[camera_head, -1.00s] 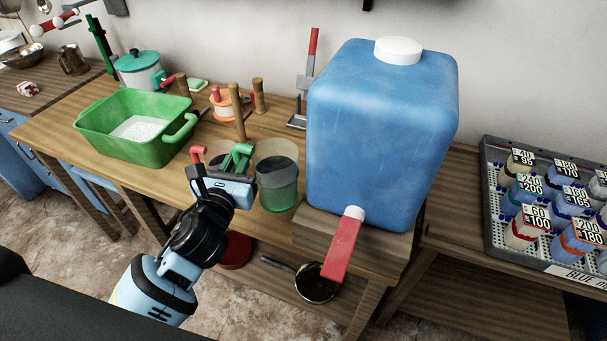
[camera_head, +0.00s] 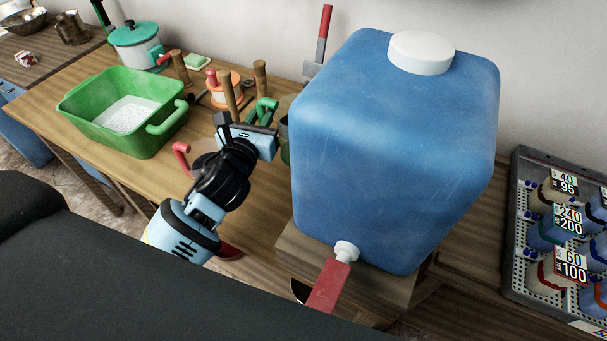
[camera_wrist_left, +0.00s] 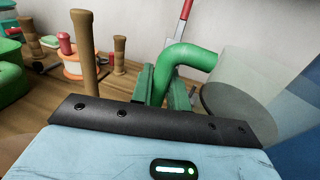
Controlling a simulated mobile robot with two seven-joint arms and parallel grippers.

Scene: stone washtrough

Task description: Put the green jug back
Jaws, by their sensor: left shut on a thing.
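The green jug has a green handle (camera_head: 265,108) and a see-through body. My left gripper (camera_head: 259,121) is shut on that handle. In the head view most of the jug is hidden behind the gripper and the blue container. In the left wrist view the handle (camera_wrist_left: 182,58) curves up between the fingers, and the clear body (camera_wrist_left: 238,95) is to its right. Whether the jug touches the table cannot be told. Bare wooden pegs (camera_head: 230,95) stand left of and behind the gripper. My right gripper is not in view.
A large blue container (camera_head: 390,150) with a white cap and red tap stands close on the right. A red-handled jug (camera_head: 181,156) is left of the gripper, partly hidden. A green basin (camera_head: 75,118), a lidded pot (camera_head: 136,48) and an orange-rimmed spool (camera_head: 217,90) stand further left.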

